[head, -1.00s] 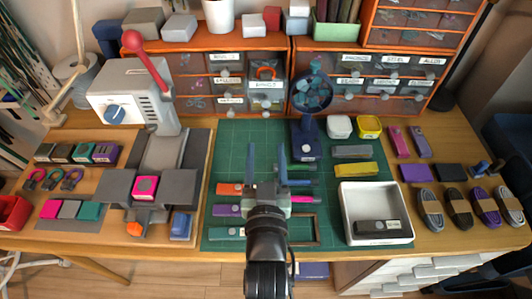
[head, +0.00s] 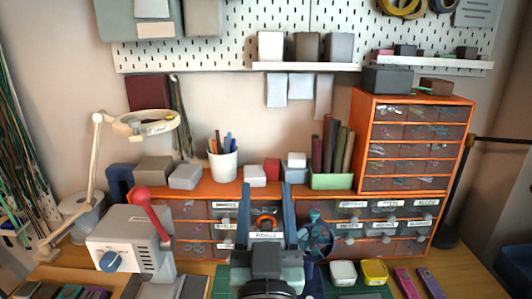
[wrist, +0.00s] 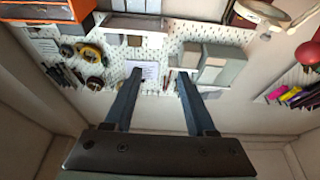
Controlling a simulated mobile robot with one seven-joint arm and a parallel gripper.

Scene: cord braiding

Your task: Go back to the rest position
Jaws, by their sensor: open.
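My gripper (head: 266,205) stands upright at the lower middle of the head view, in front of the orange drawer units. Its two blue-grey fingers are spread apart with nothing between them. In the wrist view my gripper (wrist: 154,84) also shows open and empty, with the pegboard wall (wrist: 180,45) beyond it.
Orange drawer units (head: 345,190) line the back of the bench. A grey machine with a red-knobbed lever (head: 125,238) stands at left, near a lamp arm (head: 97,165). A white pen cup (head: 223,165) stands on the drawers. The green mat (head: 222,283) shows only at the bottom edge.

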